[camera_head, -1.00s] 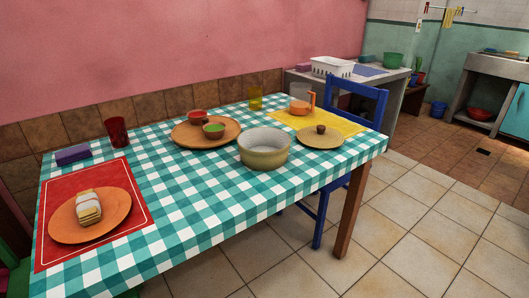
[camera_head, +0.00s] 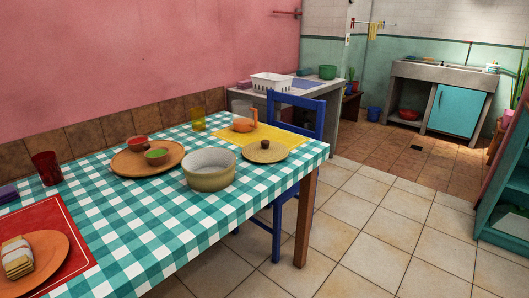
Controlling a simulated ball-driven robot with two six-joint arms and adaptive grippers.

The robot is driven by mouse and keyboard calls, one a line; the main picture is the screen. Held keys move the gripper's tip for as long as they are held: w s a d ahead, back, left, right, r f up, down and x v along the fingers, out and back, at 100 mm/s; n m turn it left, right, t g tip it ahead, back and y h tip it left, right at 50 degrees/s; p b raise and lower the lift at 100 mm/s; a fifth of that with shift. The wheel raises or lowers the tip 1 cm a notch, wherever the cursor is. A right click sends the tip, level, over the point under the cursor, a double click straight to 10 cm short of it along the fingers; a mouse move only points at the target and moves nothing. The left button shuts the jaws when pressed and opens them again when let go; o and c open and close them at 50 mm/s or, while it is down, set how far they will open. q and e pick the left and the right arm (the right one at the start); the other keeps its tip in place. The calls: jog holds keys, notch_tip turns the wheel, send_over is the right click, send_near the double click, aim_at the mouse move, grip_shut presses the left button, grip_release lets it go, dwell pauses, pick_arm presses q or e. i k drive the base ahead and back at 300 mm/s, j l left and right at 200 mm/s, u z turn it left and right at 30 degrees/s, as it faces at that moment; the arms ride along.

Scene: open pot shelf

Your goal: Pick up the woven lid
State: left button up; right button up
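The woven lid (camera_head: 264,152) is a round, flat tan disc with a dark brown knob on top. It lies on the checkered table (camera_head: 190,228) near its right end, partly over the yellow placemat (camera_head: 286,137). An open, cream-coloured pot (camera_head: 209,176) stands just to the left of the lid and nearer to me. Neither of my grippers shows in the head view.
A blue chair (camera_head: 296,105) stands at the table's right end. An orange cup (camera_head: 244,124), a wooden plate with two bowls (camera_head: 124,162) and a yellow glass (camera_head: 198,120) are nearby. The tiled floor (camera_head: 370,240) right of the table is clear.

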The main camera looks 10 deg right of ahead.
aim_at(264, 151)
jog(key=i+l+u, duration=0.15)
jog(key=i, duration=0.25)
jog(key=i+l+u, duration=0.1)
jog(key=i, duration=0.35)
